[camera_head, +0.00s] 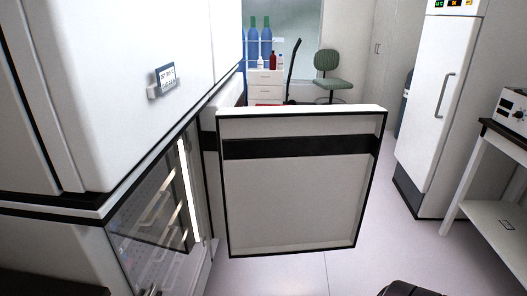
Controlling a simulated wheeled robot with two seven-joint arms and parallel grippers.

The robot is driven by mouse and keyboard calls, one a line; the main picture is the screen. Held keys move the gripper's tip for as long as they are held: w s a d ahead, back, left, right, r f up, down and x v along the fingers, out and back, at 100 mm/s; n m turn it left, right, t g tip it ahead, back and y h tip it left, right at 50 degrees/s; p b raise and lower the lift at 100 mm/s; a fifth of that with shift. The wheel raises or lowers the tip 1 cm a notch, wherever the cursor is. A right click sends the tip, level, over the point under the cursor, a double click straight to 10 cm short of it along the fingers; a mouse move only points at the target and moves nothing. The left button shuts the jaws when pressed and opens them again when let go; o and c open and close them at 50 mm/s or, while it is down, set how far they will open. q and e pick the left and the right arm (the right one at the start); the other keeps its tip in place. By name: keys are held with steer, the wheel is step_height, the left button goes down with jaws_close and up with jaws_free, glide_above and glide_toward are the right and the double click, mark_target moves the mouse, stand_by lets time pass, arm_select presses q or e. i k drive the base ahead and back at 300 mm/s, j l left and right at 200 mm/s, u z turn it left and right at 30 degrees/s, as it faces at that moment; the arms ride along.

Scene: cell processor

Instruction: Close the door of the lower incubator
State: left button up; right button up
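The lower incubator (118,211) stands at the left, below the upper incubator (110,60). Its outer door (290,195) is wide open, swung out into the room and facing me. The door is a white panel with a black edge and a black band across its upper part. The incubator's front shows a glass pane (150,220) with lit shelves behind it. Neither of my grippers can be made out. A dark rounded part shows at the bottom edge, right of centre; it is too cut off to identify.
A tall white cabinet (440,105) stands at the right, with a table (500,205) in front of it. A green chair (333,72) and a drawer unit (265,88) stand behind the door. The floor (405,240) right of the door is clear.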

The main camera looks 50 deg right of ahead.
mark_target(295, 180)
steer(key=l+u, duration=0.1)
steer(key=l, duration=0.4)
steer(key=l+u, duration=0.1)
steer(key=l, duration=0.35)
steer(key=k+l+u, duration=0.1)
steer(key=l, duration=0.4)
steer(key=k+l+u, duration=0.1)
steer(key=l, duration=0.4)
steer(key=k+l+u, duration=0.1)
steer(key=l, duration=0.35)
steer(key=k+l+u, duration=0.1)
steer(key=l, duration=0.35)
steer(key=l+u, duration=0.2)
steer(key=l, duration=0.3)
steer(key=k+l+u, duration=0.15)
steer(key=l, duration=0.3)
steer(key=k+l+u, duration=0.2)
steer(key=l, duration=0.3)
steer(key=l+u, duration=0.15)
steer(key=l, duration=0.3)
steer(key=k+l+u, duration=0.2)
steer(key=l, duration=0.2)
steer(key=k+l+u, duration=0.15)
steer(key=l, duration=0.25)
steer(key=k+l+u, duration=0.3)
steer(key=l+u, duration=0.3)
steer(key=l, duration=1.8)
